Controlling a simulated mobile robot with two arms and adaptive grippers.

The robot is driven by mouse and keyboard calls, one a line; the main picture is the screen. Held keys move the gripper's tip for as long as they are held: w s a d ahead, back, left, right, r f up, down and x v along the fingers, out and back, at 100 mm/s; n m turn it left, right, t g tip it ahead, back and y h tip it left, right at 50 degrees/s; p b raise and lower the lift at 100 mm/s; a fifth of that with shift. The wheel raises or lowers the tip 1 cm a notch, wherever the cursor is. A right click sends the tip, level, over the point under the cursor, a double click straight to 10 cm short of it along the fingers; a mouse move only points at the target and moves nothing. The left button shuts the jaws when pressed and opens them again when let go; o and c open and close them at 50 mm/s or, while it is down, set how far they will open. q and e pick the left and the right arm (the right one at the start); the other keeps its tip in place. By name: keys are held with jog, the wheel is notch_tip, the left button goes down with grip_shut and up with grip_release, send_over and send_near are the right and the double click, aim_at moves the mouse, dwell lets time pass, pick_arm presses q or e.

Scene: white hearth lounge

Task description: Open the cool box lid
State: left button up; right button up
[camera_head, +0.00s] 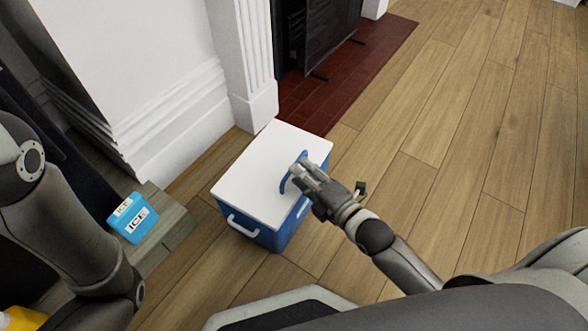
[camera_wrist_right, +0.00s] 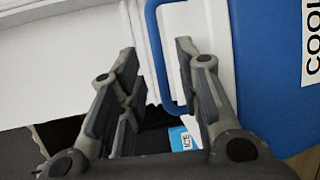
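The cool box (camera_head: 283,236) stands on the wood floor, with a blue body and a white lid (camera_head: 255,172) lying flat and shut on it. A blue loop handle (camera_head: 285,184) sits at the lid's right edge. My right gripper (camera_head: 300,170) is over that edge at the handle and hides part of it. In the right wrist view, the fingers of my right gripper (camera_wrist_right: 156,60) are apart, and the blue handle (camera_wrist_right: 159,62) runs between them, nearer the right finger. I cannot tell whether they touch. My left arm shows at the left, but its gripper is not visible.
A blue ice pack (camera_head: 133,218) lies on a low wooden block (camera_head: 172,226) left of the cool box. A white fireplace surround (camera_head: 243,60) and red tiled hearth (camera_head: 355,60) are behind it. The floor to the right is clear.

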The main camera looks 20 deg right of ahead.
aim_at(274, 162)
jog(key=shift+b+x, duration=0.85)
jog(key=shift+x, duration=1.25)
grip_shut()
